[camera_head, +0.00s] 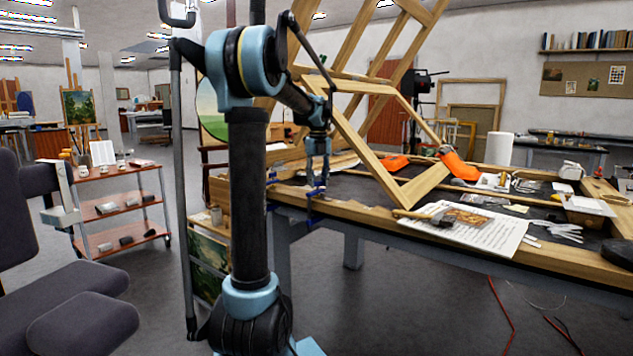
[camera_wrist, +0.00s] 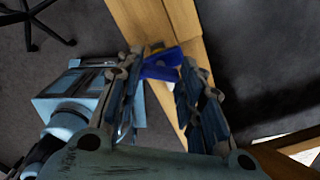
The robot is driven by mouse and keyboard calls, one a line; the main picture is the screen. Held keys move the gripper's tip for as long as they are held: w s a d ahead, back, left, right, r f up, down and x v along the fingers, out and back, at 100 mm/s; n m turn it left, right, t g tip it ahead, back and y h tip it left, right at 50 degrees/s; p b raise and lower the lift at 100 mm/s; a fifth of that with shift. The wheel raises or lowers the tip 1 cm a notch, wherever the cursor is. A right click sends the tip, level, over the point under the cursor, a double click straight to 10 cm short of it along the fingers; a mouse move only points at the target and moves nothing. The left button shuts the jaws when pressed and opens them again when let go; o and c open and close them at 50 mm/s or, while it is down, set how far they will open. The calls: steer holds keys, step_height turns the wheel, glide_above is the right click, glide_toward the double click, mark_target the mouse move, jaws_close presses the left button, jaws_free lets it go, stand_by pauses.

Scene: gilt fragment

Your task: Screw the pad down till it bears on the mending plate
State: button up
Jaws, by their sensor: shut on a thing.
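A blue clamp (camera_head: 314,217) sits at the near edge of the wooden frame on the workbench. My gripper (camera_head: 317,186) points down just above it. In the wrist view, my gripper (camera_wrist: 162,68) has its two fingers closed on a blue part of the clamp (camera_wrist: 161,66), over the pale wooden rail (camera_wrist: 188,45). A small yellowish piece shows just beyond the blue part. The pad and the mending plate cannot be made out; the fingers and the blue part cover that spot, so I cannot tell whether they touch.
Leaning wooden bars (camera_head: 358,150) rise right behind my arm. A brush and a printed sheet (camera_head: 480,232) lie on the bench to the right, with orange tools (camera_head: 458,166) further back. A red-shelved trolley (camera_head: 118,208) and grey chair (camera_head: 60,285) stand left.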

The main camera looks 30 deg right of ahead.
steer(key=shift+w+r+m, duration=0.1)
steer(key=shift+w+m, duration=0.25)
steer(key=shift+m, duration=0.25)
steer(key=o, duration=1.1)
steer(key=shift+c, duration=0.2)
steer(key=shift+s, duration=0.1)
step_height(320, 180, up, 12)
